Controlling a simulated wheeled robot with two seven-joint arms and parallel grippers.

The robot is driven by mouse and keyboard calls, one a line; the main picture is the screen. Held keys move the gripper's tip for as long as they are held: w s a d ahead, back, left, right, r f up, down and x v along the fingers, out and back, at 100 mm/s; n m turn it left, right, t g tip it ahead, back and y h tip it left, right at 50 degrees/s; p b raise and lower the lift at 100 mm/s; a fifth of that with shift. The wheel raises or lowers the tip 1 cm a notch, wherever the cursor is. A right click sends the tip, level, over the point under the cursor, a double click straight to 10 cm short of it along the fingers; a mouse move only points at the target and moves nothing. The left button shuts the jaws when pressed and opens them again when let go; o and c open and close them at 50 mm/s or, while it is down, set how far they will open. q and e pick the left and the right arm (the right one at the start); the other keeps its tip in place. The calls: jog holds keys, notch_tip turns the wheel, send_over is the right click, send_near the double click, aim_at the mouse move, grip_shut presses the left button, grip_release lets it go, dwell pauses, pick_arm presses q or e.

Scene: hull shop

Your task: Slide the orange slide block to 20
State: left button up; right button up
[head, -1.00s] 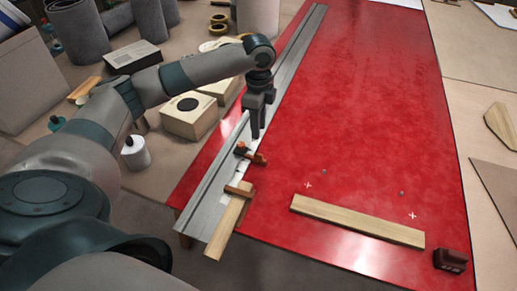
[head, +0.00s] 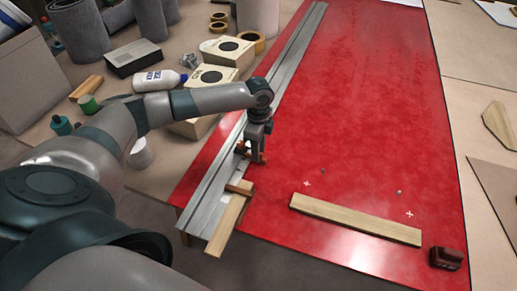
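The aluminium rail (head: 290,65) lies lengthwise along the left side of the red table. The orange slide block (head: 240,147) sits on the rail's nearer half, with an orange-brown arm reaching right. My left gripper (head: 254,153) points down over the rail at the block and partly hides it. Its fingers are at the block's height, but I cannot tell whether they grip it. A brown crosspiece (head: 240,187) with a pale wooden strip (head: 229,222) is at the rail's near end. Scale numbers are not readable. My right gripper is not in view.
A wooden bar (head: 355,219) and a dark red block (head: 446,258) lie on the red table (head: 370,110), with two small pins and white crosses. Boxes, a white bottle (head: 160,80) and rolls crowd the bench at left. The table's far part is clear.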

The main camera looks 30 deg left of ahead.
pick_arm(q)
grip_shut()
jog(key=shift+w+a, duration=0.1)
jog(key=shift+w, duration=0.4)
jog(key=w, duration=0.3)
jog(key=shift+a, duration=0.35)
jog(key=shift+w, duration=0.15)
jog(key=shift+c, duration=0.3)
grip_release()
jog(key=shift+o, duration=0.3)
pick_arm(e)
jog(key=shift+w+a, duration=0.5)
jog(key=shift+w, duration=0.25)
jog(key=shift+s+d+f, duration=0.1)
pick_arm(q)
jog(key=shift+r, duration=0.1)
